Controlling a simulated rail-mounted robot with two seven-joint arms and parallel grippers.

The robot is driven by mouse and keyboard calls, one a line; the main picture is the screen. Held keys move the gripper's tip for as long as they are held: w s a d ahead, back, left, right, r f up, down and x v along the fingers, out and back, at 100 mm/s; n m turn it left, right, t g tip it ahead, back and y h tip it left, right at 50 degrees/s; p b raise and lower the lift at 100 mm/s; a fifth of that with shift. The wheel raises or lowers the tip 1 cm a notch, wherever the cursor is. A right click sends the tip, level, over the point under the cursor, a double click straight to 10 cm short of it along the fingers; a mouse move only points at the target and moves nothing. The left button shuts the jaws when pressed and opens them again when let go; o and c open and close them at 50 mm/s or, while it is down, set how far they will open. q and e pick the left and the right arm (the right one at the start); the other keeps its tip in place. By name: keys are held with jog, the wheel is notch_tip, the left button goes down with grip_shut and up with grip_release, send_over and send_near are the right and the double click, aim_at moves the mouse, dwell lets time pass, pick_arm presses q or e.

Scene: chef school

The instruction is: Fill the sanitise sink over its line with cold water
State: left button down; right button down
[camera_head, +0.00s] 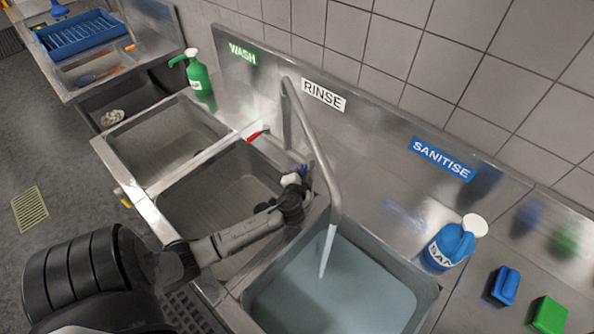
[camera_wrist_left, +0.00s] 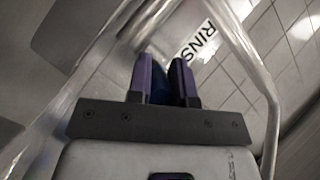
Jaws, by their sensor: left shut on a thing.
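The sanitise sink (camera_head: 375,262) is the basin on the right, under the blue SANITISE sign (camera_head: 442,159). Pale blue water (camera_head: 325,295) stands in it; I cannot make out a fill line. The tap spout (camera_head: 318,150) points over this sink and a stream (camera_head: 327,252) runs from it into the water. My left gripper (camera_head: 300,178) is at the tap's base behind the middle sink. It is shut on a blue tap handle, which shows between the fingers in the left wrist view (camera_wrist_left: 160,84) and is mostly hidden. My right gripper is out of view.
The rinse sink (camera_head: 185,205) and wash sink (camera_head: 152,120) lie to the left and look empty. A green pump bottle (camera_head: 198,78) stands behind the wash sink. A blue sanitiser bottle (camera_head: 447,246), a blue block (camera_head: 506,284) and a green block (camera_head: 549,315) stand at right.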

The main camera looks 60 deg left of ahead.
pick_arm(q)
jog(key=shift+w+d+n+g+y, duration=0.15)
jog(key=shift+d+n+g+y, duration=0.2)
jog(key=shift+n+g, duration=0.3)
jog(key=c, duration=1)
grip_release()
jog(key=shift+c, duration=0.2)
jog(key=v, duration=1.3)
jog(key=shift+s+d, duration=0.25)
jog(key=shift+d, duration=0.05)
